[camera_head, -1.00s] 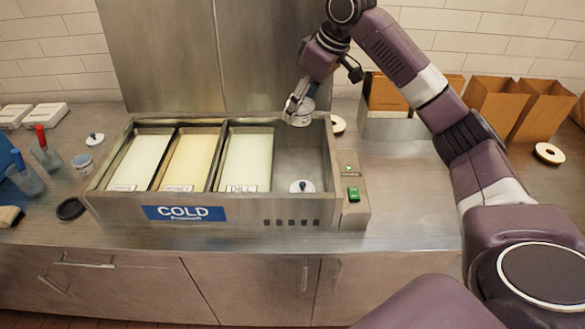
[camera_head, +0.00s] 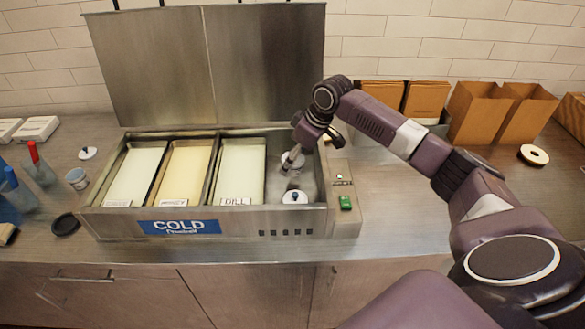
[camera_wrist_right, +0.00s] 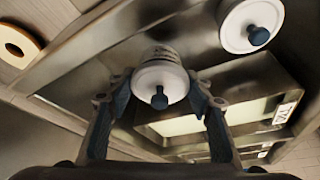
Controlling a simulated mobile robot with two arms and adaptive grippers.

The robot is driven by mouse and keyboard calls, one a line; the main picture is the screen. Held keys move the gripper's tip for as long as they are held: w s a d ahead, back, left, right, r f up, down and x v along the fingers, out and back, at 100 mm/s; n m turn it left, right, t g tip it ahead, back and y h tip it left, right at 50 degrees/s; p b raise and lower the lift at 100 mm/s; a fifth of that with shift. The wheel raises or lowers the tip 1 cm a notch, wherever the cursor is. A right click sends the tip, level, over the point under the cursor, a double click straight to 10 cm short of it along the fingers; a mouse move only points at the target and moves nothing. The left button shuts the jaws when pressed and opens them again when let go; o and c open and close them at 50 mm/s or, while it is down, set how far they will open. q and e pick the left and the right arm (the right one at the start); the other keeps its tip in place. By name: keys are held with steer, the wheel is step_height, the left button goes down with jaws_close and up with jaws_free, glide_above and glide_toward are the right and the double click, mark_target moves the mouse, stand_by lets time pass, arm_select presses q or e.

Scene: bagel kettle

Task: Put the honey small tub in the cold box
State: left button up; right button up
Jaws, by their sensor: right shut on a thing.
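The cold box (camera_head: 180,227) is open, with three filled pans and an open bay (camera_head: 308,180) at its right end. My right gripper (camera_head: 291,158) is shut on a small white tub (camera_head: 293,162) with a blue knob on its lid. It holds this tub upright or nearly so, inside the back part of the bay. The held tub also shows between the fingers in the right wrist view (camera_wrist_right: 160,82); its label is too small to read. A second white-lidded tub (camera_head: 295,197) sits at the front of the bay, apart from the held one. My left gripper is out of view.
The raised lid (camera_head: 210,65) stands behind the box. A green switch (camera_head: 346,203) is on its right side. Bottles (camera_head: 40,170) and a small cup (camera_head: 77,179) are at the left.

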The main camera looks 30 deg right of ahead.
mark_target(292, 171)
step_height(292, 171, down, 4)
steer(key=shift+r+p, duration=0.2)
steer(key=shift+p, duration=0.2)
steer(key=shift+f, duration=0.25)
steer(key=shift+f, duration=0.1)
steer(key=o, duration=1.3)
steer(key=b+v, duration=0.2)
steer(key=v, duration=1)
